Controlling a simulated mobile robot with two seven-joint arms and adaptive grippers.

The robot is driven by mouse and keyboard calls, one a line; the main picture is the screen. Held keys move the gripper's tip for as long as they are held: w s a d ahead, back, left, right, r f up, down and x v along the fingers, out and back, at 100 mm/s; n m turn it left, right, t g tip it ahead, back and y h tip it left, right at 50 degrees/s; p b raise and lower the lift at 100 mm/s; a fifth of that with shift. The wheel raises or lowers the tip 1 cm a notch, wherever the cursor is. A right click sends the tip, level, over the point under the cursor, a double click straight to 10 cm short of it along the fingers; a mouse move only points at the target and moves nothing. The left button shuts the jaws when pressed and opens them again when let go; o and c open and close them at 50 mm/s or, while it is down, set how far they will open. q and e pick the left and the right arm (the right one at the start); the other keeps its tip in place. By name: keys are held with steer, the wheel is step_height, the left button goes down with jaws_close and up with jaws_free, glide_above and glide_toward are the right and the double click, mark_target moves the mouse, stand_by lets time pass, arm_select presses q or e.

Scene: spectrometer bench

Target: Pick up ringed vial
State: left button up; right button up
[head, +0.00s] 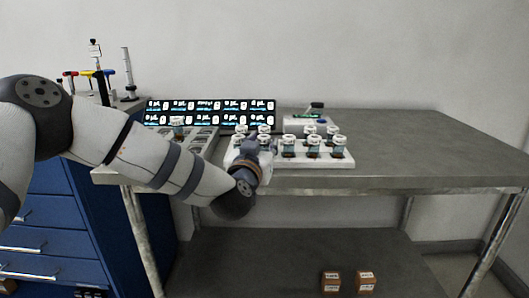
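Several white-capped vials with dark contents stand in a white rack (318,163) near the table's front edge. The vials at the rack's right part, such as the front vial (313,147), show clearly. I cannot tell at this size which vial carries the ring. My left gripper (247,150) reaches in from the left to the left end of the vial group, close to a few white caps (264,130). Its fingers are largely hidden by my wrist and blend with the vials, so I cannot tell whether it is open or holds anything. My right gripper is out of view.
A grey tray with slots (203,139) holding one vial (177,125) lies left, partly behind my arm. A lit display panel (249,114) and a small device (306,122) stand behind. The table's right side (430,145) is clear.

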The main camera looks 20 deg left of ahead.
arm_select(q)
steer(key=shift+w, duration=0.7)
jaws_close()
steer(key=shift+r, duration=0.1)
